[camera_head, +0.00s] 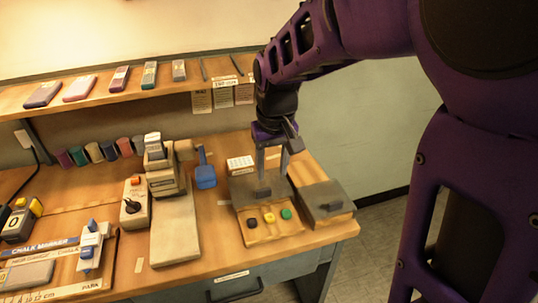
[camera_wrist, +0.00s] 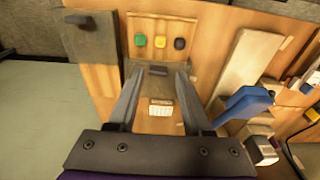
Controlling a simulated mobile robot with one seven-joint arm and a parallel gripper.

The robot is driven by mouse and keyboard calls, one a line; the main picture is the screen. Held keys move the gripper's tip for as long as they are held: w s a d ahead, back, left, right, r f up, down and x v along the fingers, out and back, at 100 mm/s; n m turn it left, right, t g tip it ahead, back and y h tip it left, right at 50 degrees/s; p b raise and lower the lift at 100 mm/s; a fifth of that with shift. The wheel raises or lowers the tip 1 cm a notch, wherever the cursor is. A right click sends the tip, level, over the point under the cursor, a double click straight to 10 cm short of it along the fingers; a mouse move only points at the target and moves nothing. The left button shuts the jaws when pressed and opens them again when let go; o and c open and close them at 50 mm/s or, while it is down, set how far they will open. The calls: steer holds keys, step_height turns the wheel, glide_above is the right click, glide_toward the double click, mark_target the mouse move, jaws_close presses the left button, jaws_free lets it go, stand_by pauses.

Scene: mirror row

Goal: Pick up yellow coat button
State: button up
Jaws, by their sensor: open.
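The yellow coat button (camera_head: 269,218) lies between a black button (camera_head: 252,222) and a green button (camera_head: 286,213) on the front, uncovered part of a wooden box (camera_head: 272,236). The yellow button also shows in the wrist view (camera_wrist: 160,41), with green to its left and black to its right. A grey lid (camera_head: 240,187) with a small dark handle covers the box's rear. My gripper (camera_head: 272,178) is open and points down over this lid, behind the buttons. In the wrist view its fingers (camera_wrist: 159,72) stand either side of the handle; contact cannot be told.
A second box with a closed grey lid (camera_head: 322,196) stands close on the right. A blue scoop-like object (camera_head: 205,172) and a beige device with a long base (camera_head: 174,228) stand left. A shelf (camera_head: 120,92) runs behind. The bench's front edge is near the buttons.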

steer(key=b, duration=0.2)
glide_above(270, 217)
steer(key=f, duration=1.1)
steer(key=shift+s+f, duration=0.2)
steer(key=shift+f, duration=0.1)
step_height(270, 217, down, 4)
steer(key=shift+f+b, duration=0.1)
steer(key=shift+b, duration=0.5)
steer(key=shift+w+f, duration=0.15)
steer(key=shift+f, duration=0.45)
steer(key=shift+c, duration=0.3)
jaws_close()
